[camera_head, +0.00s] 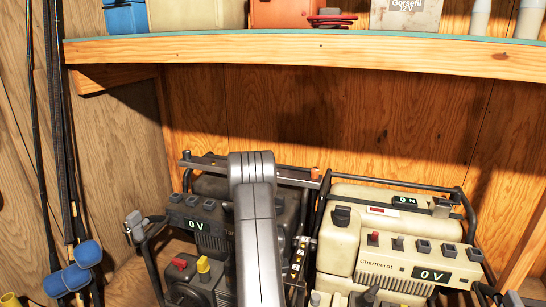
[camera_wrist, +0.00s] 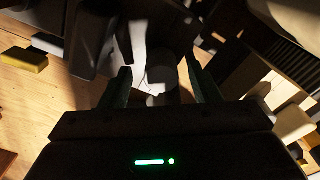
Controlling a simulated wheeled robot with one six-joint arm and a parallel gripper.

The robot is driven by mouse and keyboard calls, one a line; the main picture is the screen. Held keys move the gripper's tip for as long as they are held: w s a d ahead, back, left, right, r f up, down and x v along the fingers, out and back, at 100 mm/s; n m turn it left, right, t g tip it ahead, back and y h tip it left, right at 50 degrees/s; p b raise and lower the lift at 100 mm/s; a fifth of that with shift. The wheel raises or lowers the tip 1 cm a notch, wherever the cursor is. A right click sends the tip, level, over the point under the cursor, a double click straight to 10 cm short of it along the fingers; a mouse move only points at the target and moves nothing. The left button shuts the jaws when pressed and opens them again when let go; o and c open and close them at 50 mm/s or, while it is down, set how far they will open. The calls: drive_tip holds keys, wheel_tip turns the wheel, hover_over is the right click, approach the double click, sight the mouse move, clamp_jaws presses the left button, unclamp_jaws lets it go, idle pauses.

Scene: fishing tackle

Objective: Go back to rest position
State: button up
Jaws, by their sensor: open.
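My gripper shows in the wrist view (camera_wrist: 160,88), with its two dark fingers spread apart and nothing held between them. A pale rounded shape lies in shadow beyond the fingers; I cannot tell what it is. In the head view my grey arm reaches forward and down over the dark device, and the gripper itself is hidden. The dark device (camera_head: 205,215) has a display reading "0 V". The cream device (camera_head: 385,245) marked "Charmerof" stands to its right, with displays reading "ON" and "0 V".
A wooden shelf (camera_head: 300,50) spans the back above the devices, carrying boxes and a red item (camera_head: 331,19). Fishing rods with blue ends (camera_head: 80,270) lean at the left. A yellow block (camera_wrist: 25,59) lies on the wooden surface in the wrist view. Metal frames surround both devices.

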drive_tip(key=r, duration=0.1)
drive_tip(key=w+r, duration=0.1)
drive_tip(key=r, duration=0.1)
drive_tip(key=shift+w+d+r, duration=0.1)
drive_tip(key=shift+w+r, duration=0.2)
drive_tip(key=shift+r, duration=0.05)
drive_tip(key=shift+t, duration=0.3)
drive_tip(key=f+b, duration=0.1)
drive_tip(key=f, duration=0.1)
drive_tip(key=s+f+b, duration=0.1)
drive_tip(key=f+b, duration=0.1)
drive_tip(key=shift+f, duration=0.2)
drive_tip(key=shift+r+n+b, duration=0.15)
drive_tip(key=shift+n+b, duration=0.2)
drive_tip(key=shift+n, duration=0.45)
drive_tip(key=n, duration=0.3)
drive_tip(key=shift+f, duration=0.2)
drive_tip(key=shift+f+n, duration=0.1)
drive_tip(key=shift+n, duration=1.6)
drive_tip(key=shift+m, duration=0.3)
